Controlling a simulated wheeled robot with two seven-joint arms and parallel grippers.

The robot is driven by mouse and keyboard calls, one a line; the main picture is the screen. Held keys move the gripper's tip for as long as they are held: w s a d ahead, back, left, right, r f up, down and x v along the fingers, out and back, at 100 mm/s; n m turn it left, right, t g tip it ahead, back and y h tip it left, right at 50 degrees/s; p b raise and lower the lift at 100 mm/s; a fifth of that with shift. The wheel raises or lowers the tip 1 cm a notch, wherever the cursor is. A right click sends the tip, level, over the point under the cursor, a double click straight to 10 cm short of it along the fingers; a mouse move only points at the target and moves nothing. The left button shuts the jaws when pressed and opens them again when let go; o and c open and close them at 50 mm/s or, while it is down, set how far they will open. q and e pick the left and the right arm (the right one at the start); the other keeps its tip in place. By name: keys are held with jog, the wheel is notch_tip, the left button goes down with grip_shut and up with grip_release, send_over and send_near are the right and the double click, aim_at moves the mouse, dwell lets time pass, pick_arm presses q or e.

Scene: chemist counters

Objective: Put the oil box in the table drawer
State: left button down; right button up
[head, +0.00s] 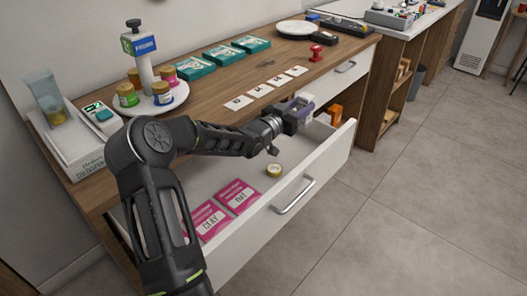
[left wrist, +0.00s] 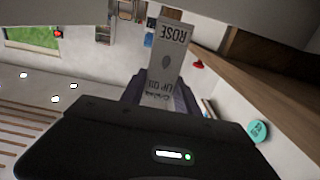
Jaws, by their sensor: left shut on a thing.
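The oil box (left wrist: 168,48), pale with "ROSE" printed on it, stands between the fingers of my left gripper (left wrist: 160,92) in the left wrist view. Whether the box touches the drawer floor is hidden. My right gripper is not in view.
The drawer holds pink packets (head: 237,196), a round gold-lidded tin (head: 274,170) and an orange box (head: 335,113). Its middle floor is clear. The tabletop behind bears white cards (head: 260,90), green boxes (head: 194,68), a red stamp (head: 316,52) and a round stand with jars (head: 170,103).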

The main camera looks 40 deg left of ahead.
pick_arm(q)
notch_tip(320, 180, down, 5)
jog(key=shift+r, duration=0.2)
notch_tip(320, 180, down, 4)
jog(key=shift+r, duration=0.1)
dwell(0.3)
jog(key=shift+s+f+b, duration=0.1)
jog(key=shift+f+b, duration=0.55)
jog(key=shift+b, duration=0.25)
